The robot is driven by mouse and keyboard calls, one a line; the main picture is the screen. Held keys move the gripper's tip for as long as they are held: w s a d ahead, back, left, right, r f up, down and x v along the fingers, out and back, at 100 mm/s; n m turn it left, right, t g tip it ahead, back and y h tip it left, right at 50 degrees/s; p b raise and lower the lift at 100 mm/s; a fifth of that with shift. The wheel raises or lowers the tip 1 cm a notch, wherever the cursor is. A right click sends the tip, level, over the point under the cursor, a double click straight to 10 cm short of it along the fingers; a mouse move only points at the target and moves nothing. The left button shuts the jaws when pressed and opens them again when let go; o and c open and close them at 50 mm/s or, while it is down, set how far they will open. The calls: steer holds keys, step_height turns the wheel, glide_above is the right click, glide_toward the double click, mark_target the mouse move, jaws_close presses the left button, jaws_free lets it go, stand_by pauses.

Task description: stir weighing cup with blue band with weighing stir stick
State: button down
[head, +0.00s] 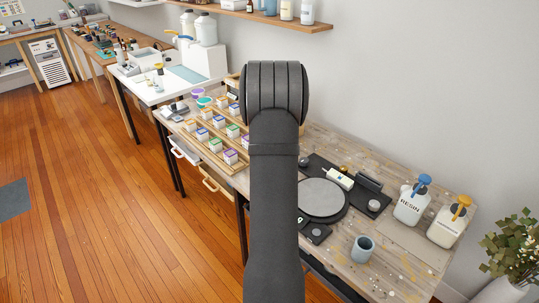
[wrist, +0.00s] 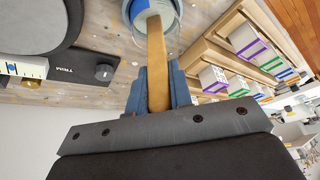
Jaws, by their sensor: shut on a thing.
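My gripper (wrist: 157,75) is shut on the wooden stir stick (wrist: 157,62), which shows between its blue fingers in the wrist view. The stick's far end overlaps a pale cup with blue on it (wrist: 138,10), cut off by the top edge of the wrist view. I cannot tell whether the stick's end is inside the cup or just in front of it. In the head view my arm hides the gripper, the stick and this cup.
A blue-grey cup (head: 362,249) stands at the bench's front. RESIN bottle (head: 410,204) and a second pump bottle (head: 448,224) stand at the right. Small boxes (head: 218,122) fill wooden racks at the left.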

steer(key=shift+r, duration=0.15)
steer(key=shift+w+r+v, duration=0.1)
steer(key=shift+w+v, duration=0.15)
steer(key=shift+v, duration=0.85)
steer(key=shift+w+r+v, duration=0.1)
steer(key=shift+w+v, duration=0.15)
steer(key=shift+v, duration=0.85)
steer(key=shift+w+r+v, duration=0.15)
steer(key=shift+w+v, duration=0.1)
steer(key=shift+v, duration=0.85)
steer(key=shift+r, duration=2.05)
